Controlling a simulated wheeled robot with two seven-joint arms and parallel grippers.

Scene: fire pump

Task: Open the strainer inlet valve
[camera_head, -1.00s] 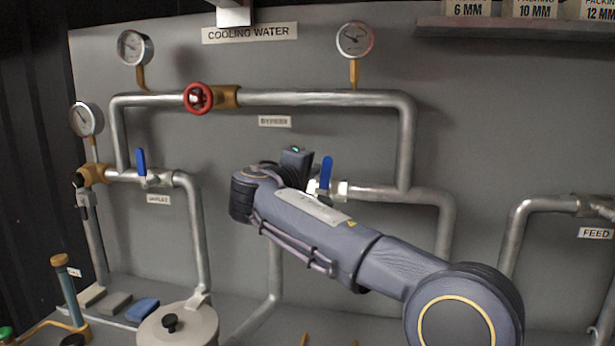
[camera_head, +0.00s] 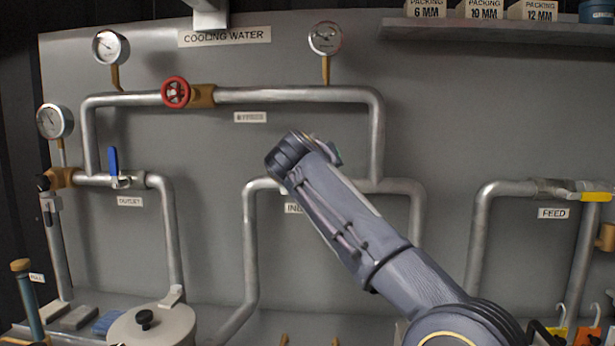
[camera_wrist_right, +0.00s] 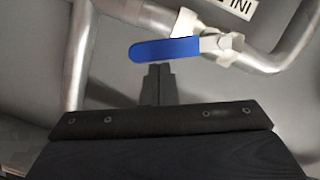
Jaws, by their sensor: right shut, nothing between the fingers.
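The strainer inlet valve is hidden behind my right arm in the head view; its label (camera_head: 294,208) shows partly below the pipe. In the right wrist view its blue lever (camera_wrist_right: 165,50) points left from the pale valve body (camera_wrist_right: 212,42), at an apparent shallow angle to the pipe. My right gripper (camera_wrist_right: 158,72) is shut and empty, its fingertips just below the lever in that picture. I cannot tell whether they touch it. The fingers are hidden in the head view. My left gripper is not in view.
The outlet valve's blue lever (camera_head: 113,160) stands upright at left. A red handwheel (camera_head: 176,92) sits on the bypass pipe (camera_head: 290,95) above. Gauges are fixed along the pipes. The strainer lid (camera_head: 150,328) is at bottom left. A shelf (camera_head: 490,30) holds packing boxes at top right.

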